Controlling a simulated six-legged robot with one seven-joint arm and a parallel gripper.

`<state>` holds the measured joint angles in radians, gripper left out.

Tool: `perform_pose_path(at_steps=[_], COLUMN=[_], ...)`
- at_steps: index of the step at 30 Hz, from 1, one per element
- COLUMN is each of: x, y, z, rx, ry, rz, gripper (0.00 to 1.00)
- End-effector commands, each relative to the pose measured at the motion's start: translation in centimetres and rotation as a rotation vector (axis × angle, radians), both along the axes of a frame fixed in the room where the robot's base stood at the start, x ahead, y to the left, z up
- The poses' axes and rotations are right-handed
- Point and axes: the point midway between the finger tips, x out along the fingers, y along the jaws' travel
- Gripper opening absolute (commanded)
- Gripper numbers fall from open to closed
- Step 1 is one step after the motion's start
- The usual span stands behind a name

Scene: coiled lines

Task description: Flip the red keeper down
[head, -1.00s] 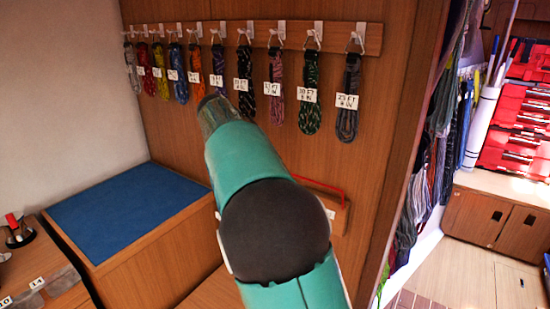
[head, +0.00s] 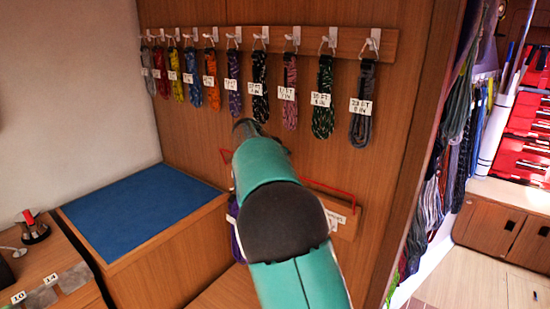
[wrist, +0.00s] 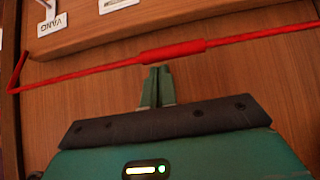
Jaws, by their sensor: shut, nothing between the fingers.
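The red keeper (head: 330,188) is a thin red bar in front of the wooden wall, above the lower board in the head view; my arm hides its middle. In the wrist view the red keeper (wrist: 175,53) runs across the picture with a thicker sleeve in its middle and a bend at its left end. My gripper (wrist: 157,70) is shut and empty. Its tips are right beside the sleeve, on the side away from the board; whether they touch it I cannot tell. My arm hides the fingertips in the head view.
The lower board (head: 345,218) carries labels, one reading VANG (wrist: 52,25), upside down in the wrist view. A purple coil (head: 236,232) shows beside my arm. Labelled coils hang on an upper rack (head: 345,42). A blue-topped box (head: 140,210) stands left.

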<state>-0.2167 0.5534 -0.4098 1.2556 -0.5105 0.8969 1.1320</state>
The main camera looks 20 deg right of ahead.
Motion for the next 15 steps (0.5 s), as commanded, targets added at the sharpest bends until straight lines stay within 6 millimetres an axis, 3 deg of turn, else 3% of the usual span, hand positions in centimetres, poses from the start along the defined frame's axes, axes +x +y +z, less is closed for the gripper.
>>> perform_pose_path(at_steps=[15], x=[0.24], y=[-0.35], z=[-0.49], rx=[-0.003], ry=[-0.002], rz=[0.000], gripper=[0.00])
